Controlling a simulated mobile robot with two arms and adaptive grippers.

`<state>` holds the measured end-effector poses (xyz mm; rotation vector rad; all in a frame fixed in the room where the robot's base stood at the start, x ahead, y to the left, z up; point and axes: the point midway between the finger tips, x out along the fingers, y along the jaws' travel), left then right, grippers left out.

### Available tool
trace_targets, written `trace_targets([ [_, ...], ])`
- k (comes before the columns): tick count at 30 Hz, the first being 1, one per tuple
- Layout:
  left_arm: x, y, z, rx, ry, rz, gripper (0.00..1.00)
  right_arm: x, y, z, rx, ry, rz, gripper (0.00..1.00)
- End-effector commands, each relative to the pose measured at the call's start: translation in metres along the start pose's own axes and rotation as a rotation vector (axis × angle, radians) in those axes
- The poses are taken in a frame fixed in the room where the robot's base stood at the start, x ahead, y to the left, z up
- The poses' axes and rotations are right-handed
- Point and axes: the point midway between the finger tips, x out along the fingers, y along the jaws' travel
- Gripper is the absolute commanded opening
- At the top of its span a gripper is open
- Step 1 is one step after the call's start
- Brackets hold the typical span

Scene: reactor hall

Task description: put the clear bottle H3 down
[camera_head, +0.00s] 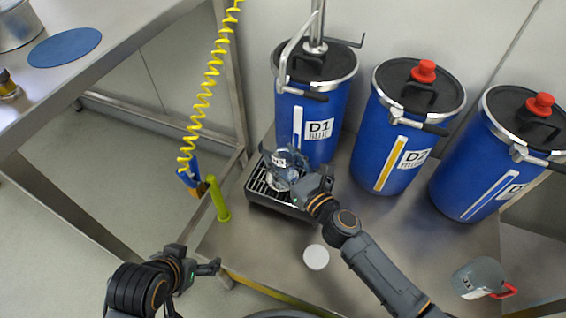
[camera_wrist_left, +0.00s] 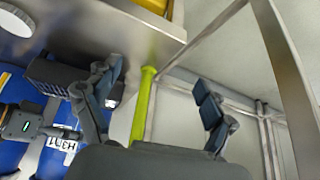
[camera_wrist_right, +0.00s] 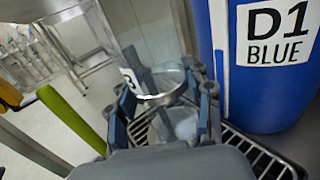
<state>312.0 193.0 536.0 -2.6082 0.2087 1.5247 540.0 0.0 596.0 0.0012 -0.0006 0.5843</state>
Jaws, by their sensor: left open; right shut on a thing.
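The clear bottle H3 (camera_head: 281,172) is see-through with a white label. My right gripper (camera_head: 300,184) is shut on it, over the black drip tray with a slatted grille (camera_head: 262,192) in front of drum D1. In the right wrist view the bottle (camera_wrist_right: 150,62) stands between the two fingers (camera_wrist_right: 163,108), with the grille (camera_wrist_right: 262,160) beneath. I cannot tell whether its base touches the grille.
Blue drums D1 (camera_head: 306,125), D2 (camera_head: 392,150) and a third (camera_head: 480,180) stand behind and right of the tray. A yellow-green post (camera_head: 218,200) rises left of the tray. A white round lid (camera_head: 316,257) and a grey jug (camera_head: 478,277) are on the bench.

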Motion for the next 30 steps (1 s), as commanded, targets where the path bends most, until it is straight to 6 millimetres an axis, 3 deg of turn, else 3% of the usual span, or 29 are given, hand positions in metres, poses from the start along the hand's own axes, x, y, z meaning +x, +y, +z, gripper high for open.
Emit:
trace_targets([
  [4, 0.003, 0.002, -0.015, 0.002, 0.069, 0.004, 0.83, 0.0, 0.0, -0.004, 0.0, -0.001, 0.0, 0.0],
  [22, 0.004, 0.003, -0.025, 0.004, 0.118, 0.007, 0.83, 0.0, 0.0, -0.006, 0.0, -0.001, 0.0, 0.0],
  [23, 0.004, 0.004, -0.026, 0.004, 0.124, 0.007, 0.83, 0.0, 0.0, -0.007, 0.0, 0.001, 0.0, 0.53],
  [26, 0.004, 0.004, -0.028, 0.004, 0.127, 0.007, 0.83, 0.0, 0.0, -0.007, 0.0, 0.001, 0.0, 0.73],
  [30, 0.004, 0.004, -0.027, 0.004, 0.126, 0.007, 0.83, 0.0, 0.0, -0.007, 0.0, 0.001, 0.0, 0.73],
])
